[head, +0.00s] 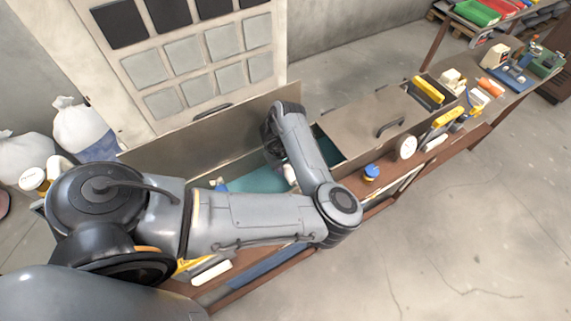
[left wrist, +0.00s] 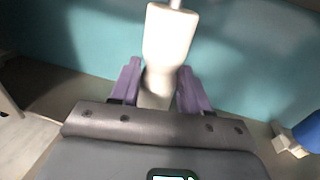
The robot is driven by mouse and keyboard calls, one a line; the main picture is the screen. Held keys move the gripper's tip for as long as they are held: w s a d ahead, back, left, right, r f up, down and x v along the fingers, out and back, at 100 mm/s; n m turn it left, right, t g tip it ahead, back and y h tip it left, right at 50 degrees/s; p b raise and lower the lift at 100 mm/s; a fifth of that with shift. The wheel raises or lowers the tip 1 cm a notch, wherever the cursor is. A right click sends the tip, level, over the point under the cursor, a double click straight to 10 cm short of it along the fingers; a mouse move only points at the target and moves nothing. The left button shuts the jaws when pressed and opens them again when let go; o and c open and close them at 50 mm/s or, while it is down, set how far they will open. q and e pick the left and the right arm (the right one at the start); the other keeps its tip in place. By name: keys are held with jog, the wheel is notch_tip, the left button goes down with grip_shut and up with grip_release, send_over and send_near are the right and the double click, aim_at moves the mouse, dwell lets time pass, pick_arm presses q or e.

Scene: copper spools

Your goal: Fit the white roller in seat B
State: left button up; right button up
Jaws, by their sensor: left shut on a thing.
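In the left wrist view the white roller (left wrist: 168,45) stands between the two purple fingers of my left gripper (left wrist: 160,88), which is shut on it. A thin grey pin shows at the roller's far end. In the head view my left forearm hides most of the gripper. A small white piece (head: 290,173), which looks like the held roller, shows beside the arm over the teal-lined trough (head: 250,183). I cannot pick out seat B; the arm covers part of the trough. My right gripper is in neither view.
A metal cover with a handle (head: 390,127) lies right of the trough. A blue-and-white spool (head: 371,172) and a white disc (head: 406,147) stand along the bench's front edge. Another white bar (head: 212,272) lies near the front left. The tall back panel (head: 220,125) borders the trough.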

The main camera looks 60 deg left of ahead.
pick_arm(q)
jog(key=shift+f, duration=0.25)
dwell(0.7)
jog(key=o, duration=1.3)
jog(key=shift+s+r, duration=0.1)
jog(key=shift+r, duration=0.5)
jog(key=r+p, duration=0.1)
jog(key=r, duration=0.1)
jog(key=s+r+p, duration=0.1)
jog(key=r, duration=0.2)
jog(key=r+p, duration=0.1)
jog(key=r, duration=0.1)
jog(key=shift+s+r, duration=0.2)
jog(key=shift+r, duration=0.2)
jog(key=shift+s+r+p, duration=0.25)
jog(key=shift+r+p, duration=0.15)
jog(key=shift+r, duration=0.4)
